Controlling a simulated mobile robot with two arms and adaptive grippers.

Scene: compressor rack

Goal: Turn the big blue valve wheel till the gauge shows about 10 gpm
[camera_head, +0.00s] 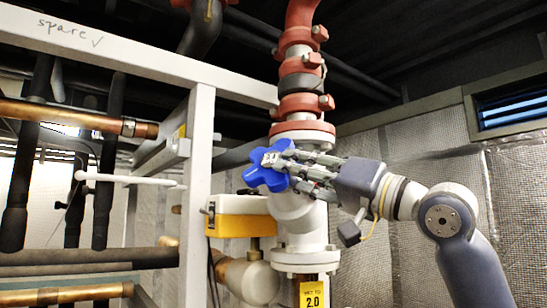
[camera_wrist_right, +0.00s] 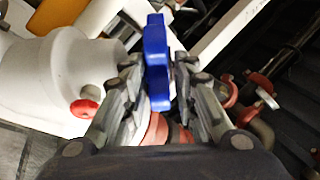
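The blue valve wheel (camera_head: 254,177), with rounded lobes, sits on the front of a white valve body (camera_head: 300,222) in the head view. My right gripper (camera_head: 277,160) reaches it from the right, with its fingers at the wheel's upper right part. In the right wrist view, the blue wheel (camera_wrist_right: 156,60) stands edge-on between the two fingers of my right gripper (camera_wrist_right: 157,80), which are closed in close on both sides of it. My left gripper is not in view.
A yellow and white box (camera_head: 237,216) is left of the valve. A red-coupled pipe (camera_head: 300,75) rises above it. Right of my arm is a silvery wall (camera_head: 440,150).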

